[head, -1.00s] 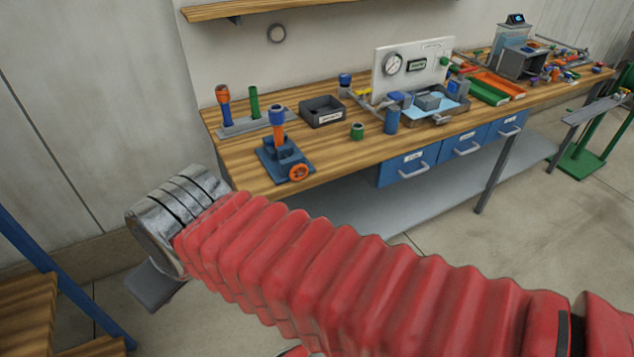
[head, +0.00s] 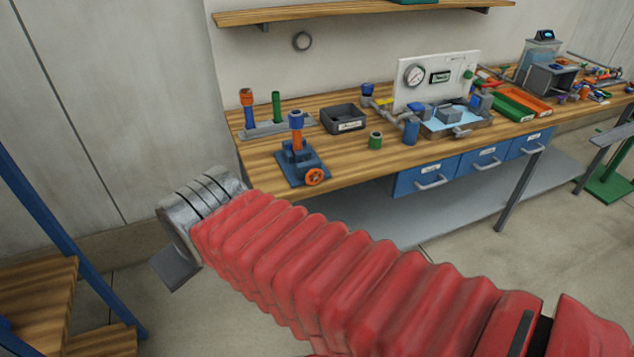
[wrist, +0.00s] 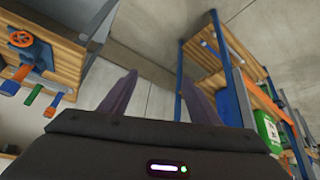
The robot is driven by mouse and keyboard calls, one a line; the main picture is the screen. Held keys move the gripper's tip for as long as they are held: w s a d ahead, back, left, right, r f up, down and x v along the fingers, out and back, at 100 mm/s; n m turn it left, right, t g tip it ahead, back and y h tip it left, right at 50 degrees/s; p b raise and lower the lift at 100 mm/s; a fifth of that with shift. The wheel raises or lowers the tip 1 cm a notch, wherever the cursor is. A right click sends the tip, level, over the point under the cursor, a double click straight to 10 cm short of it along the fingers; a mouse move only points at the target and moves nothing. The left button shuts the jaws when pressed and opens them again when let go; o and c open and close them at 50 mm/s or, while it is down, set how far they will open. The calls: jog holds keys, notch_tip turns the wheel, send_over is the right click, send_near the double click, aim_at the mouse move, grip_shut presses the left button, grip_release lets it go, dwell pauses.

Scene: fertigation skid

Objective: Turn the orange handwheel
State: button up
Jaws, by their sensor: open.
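The orange handwheel (head: 314,177) sits on the front of a blue valve stand (head: 299,160) near the left front edge of the workbench. In the wrist view the handwheel (wrist: 21,39) shows at the upper left, well to the side of my fingers. My gripper (wrist: 170,95) is open and empty, its two dark fingers apart and pointing at bare wall. In the head view, only a grey part at the end of my red-sleeved arm shows, left of and below the handwheel and apart from it. The fingers are hidden there.
The wooden workbench (head: 262,174) holds a dark bin (head: 344,119), a green cup (head: 375,141), a blue cylinder (head: 411,131) and a gauge panel (head: 437,80). Blue-posted wooden shelving stands at the left (head: 40,290). Open floor lies in front of the bench.

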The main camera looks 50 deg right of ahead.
jog(key=shift+o, duration=1)
jog(key=w+d+f+m+t+h, duration=0.1)
jog(key=w+d+f+h, duration=0.1)
jog(key=w+d, duration=0.6)
jog(key=d+f, duration=0.1)
jog(key=d, duration=0.3)
jog(key=shift+w+d+f+h, duration=0.2)
jog(key=shift+d+f+h, duration=0.05)
jog(key=shift+d+h, duration=0.1)
jog(key=m+t+h, duration=0.4)
jog(key=t+h, duration=0.2)
jog(key=t, duration=0.2)
send_near(315, 179)
jog(key=v, duration=0.5)
jog(key=shift+s+d+r, duration=0.1)
jog(key=shift+d+r, duration=0.05)
jog(key=x, duration=1.3)
jog(key=shift+w+d, duration=0.1)
jog(key=shift+w, duration=0.35)
